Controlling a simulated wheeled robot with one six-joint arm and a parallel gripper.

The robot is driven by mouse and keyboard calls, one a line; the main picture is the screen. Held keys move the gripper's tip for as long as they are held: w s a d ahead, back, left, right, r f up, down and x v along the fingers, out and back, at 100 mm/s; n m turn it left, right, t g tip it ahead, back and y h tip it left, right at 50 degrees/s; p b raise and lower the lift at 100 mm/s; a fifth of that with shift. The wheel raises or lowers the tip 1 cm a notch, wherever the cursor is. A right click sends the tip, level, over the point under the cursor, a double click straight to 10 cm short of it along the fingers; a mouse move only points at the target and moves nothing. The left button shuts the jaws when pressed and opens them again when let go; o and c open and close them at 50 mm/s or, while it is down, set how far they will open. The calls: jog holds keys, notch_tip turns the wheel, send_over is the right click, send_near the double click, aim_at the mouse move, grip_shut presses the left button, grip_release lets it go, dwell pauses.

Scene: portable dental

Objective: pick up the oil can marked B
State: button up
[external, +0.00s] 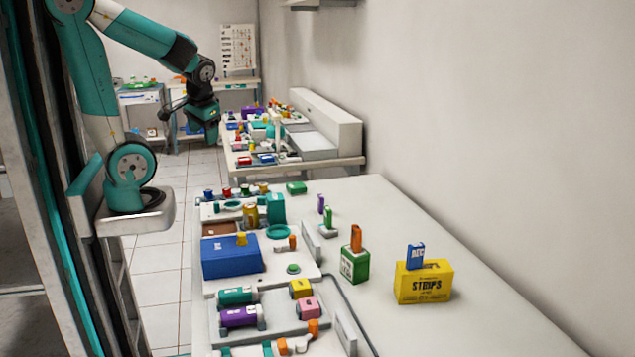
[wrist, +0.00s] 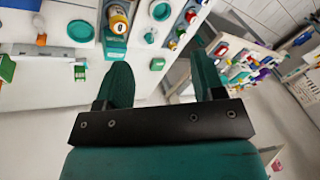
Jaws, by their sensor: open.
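My gripper (external: 207,128) is raised in the air beyond the near bench in the external view. In the wrist view my gripper (wrist: 160,78) is open, its two dark green fingers apart with nothing between them. No letter B can be read in either view. A gold can-like item (external: 250,214) stands beside a teal block (external: 276,208) on the near bench. A similar gold item (wrist: 118,20) shows at the top of the wrist view, with a pale round label too small to read. I cannot tell which item is the oil can marked B.
The near bench holds a blue box (external: 231,257), a teal dish (external: 278,232), a green box (external: 355,264) and a yellow STRIPS box (external: 424,283). A crowded second bench (external: 340,161) stands farther back. The tiled floor (external: 165,258) left of the near bench is clear.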

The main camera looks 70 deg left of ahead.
jog(key=w+a+f+n+h+b, duration=0.2)
jog(key=w+a+f+n+h, duration=0.15)
jog(key=w+f+n, duration=0.75)
send_near(251, 216)
jog(key=shift+h, duration=0.35)
jog(key=a+f, duration=0.1)
jog(key=f, duration=0.2)
jog(key=a+f, duration=0.1)
jog(key=f, duration=0.1)
jog(key=shift+a+f, duration=0.1)
jog(key=shift+a, duration=0.25)
jog(key=shift+w+a+f+p, duration=0.1)
jog(key=shift+f+p, duration=0.15)
jog(key=shift+f, duration=1.2)
jog(key=shift+a+f+p, duration=0.1)
jog(key=shift+f+p, duration=0.1)
jog(key=shift+f, duration=1.3)
jog(key=shift+c, duration=0.4)
jog(key=c, duration=0.6)
